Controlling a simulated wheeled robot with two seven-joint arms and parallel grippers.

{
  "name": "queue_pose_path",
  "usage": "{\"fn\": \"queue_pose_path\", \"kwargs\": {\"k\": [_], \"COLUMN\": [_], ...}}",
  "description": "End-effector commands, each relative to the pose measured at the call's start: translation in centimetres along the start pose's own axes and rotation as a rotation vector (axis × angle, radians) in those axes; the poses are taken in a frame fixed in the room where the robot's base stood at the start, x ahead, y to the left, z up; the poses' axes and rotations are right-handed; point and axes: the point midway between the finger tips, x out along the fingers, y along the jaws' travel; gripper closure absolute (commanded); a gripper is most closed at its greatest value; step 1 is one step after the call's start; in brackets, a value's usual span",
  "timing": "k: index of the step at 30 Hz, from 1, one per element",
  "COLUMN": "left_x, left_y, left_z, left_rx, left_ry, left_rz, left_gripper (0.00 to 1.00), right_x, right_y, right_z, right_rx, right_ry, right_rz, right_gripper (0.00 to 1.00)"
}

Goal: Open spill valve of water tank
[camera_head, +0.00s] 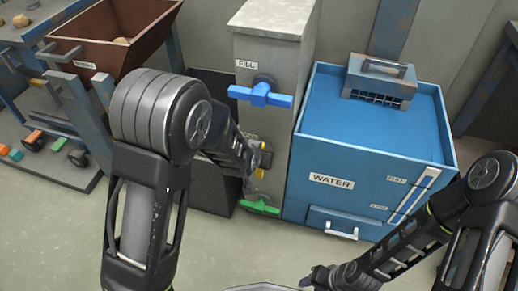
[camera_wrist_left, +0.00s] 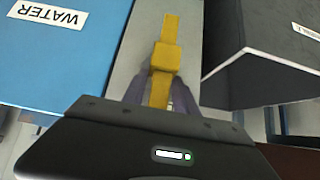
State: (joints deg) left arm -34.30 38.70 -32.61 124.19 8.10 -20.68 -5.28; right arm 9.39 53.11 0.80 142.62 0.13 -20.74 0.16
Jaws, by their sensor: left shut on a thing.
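A tall grey column (camera_head: 262,55) carries a blue valve handle (camera_head: 260,95) under a FILL label, a yellow valve handle (camera_head: 260,174) lower down, and a green valve handle (camera_head: 262,207) near the floor. My left gripper (camera_head: 262,157) is at the yellow handle. In the left wrist view the fingers (camera_wrist_left: 158,95) are shut around one end of the yellow handle (camera_wrist_left: 166,58), which lies lengthwise along the column. The label by this handle is mostly hidden by my arm. The blue WATER tank (camera_head: 370,130) stands right of the column. My right gripper (camera_head: 320,278) is low at the front; its jaws are unclear.
A grey grated box (camera_head: 380,82) sits on the tank lid. A drawer-like front with a handle (camera_head: 342,222) is low on the tank, with a level gauge (camera_head: 414,195) at its right. A brown hopper (camera_head: 115,45) stands left. The floor in front is clear.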

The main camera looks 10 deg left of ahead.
Motion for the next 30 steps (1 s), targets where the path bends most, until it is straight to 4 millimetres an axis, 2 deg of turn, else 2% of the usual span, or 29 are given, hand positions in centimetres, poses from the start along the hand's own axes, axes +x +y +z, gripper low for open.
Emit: {"fn": "queue_pose_path", "kwargs": {"k": [13,14,15,17,25,30], "left_x": [0.1,0.1,0.1,0.1,-0.1,-1.5], "left_y": [0.0,0.0,0.0,0.0,0.1,0.1], "left_z": [0.2,0.2,0.2,0.2,0.0,-0.2], "left_rx": [0.010,0.010,0.010,0.010,0.009,0.008], "left_ry": [-0.003,-0.003,-0.003,-0.003,0.000,0.001], "left_rz": [-0.009,-0.009,-0.009,-0.009,-0.008,-0.008], "left_gripper": [1.00,0.64,0.61,0.56,0.56,0.56], "right_x": [-0.2,-0.2,-0.2,-0.2,-0.3,-0.9], "right_y": [-0.2,-0.2,-0.2,-0.1,-0.2,-0.5], "right_z": [0.1,0.1,0.1,0.1,0.1,0.2], "right_rx": [-0.002,-0.002,-0.001,-0.001,-0.001,-0.003], "right_ry": [-0.003,-0.003,-0.003,-0.003,-0.003,-0.006], "right_rz": [-0.001,-0.001,-0.001,-0.001,-0.001,-0.003], "right_gripper": [0.64,0.64,0.64,0.64,0.64,0.64]}}
